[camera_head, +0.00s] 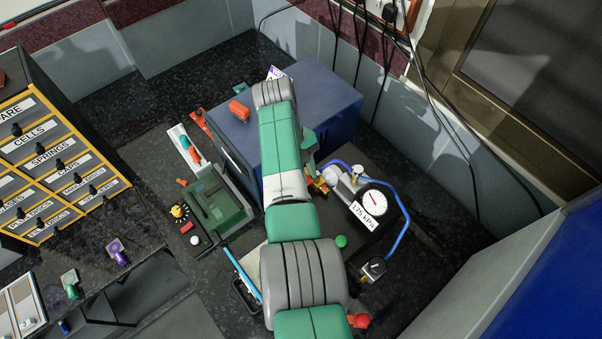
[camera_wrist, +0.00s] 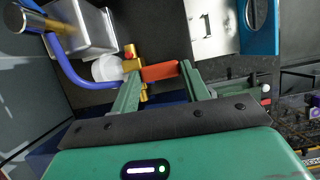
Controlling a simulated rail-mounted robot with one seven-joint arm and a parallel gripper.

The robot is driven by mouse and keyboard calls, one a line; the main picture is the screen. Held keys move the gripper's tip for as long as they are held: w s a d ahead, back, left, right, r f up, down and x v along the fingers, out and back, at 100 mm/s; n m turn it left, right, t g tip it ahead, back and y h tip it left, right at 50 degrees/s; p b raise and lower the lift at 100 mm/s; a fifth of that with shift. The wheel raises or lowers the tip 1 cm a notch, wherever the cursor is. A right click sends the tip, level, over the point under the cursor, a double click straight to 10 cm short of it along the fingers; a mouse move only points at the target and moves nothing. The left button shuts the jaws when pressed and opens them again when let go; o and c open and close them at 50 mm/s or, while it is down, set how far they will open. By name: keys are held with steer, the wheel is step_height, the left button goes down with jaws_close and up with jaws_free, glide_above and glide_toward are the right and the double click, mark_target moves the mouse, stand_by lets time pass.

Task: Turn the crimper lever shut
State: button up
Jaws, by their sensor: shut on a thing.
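In the wrist view, an orange-red lever (camera_wrist: 160,73) reaches sideways from a brass fitting (camera_wrist: 130,66). My gripper (camera_wrist: 160,82) has its two green fingers on either side of the lever and is shut on it. The fitting joins a white round part and a blue hose. In the head view, the brass fitting (camera_head: 318,186) shows in small part beside my arm. My arm hides most of my gripper and the lever there.
A gauge (camera_head: 374,201) with a "175 kPa" label stands right of the fitting, with a blue hose (camera_head: 401,233) looping around it. A large blue box (camera_head: 330,100) stands behind. A green device (camera_head: 215,205) is left of my arm. Labelled drawers (camera_head: 60,165) stand far left.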

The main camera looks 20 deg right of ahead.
steer(key=o, duration=1)
steer(key=b+v, duration=0.1)
steer(key=v, duration=0.6)
steer(key=shift+w+r+b, duration=0.15)
steer(key=shift+r+b, duration=0.2)
steer(key=shift+b, duration=0.05)
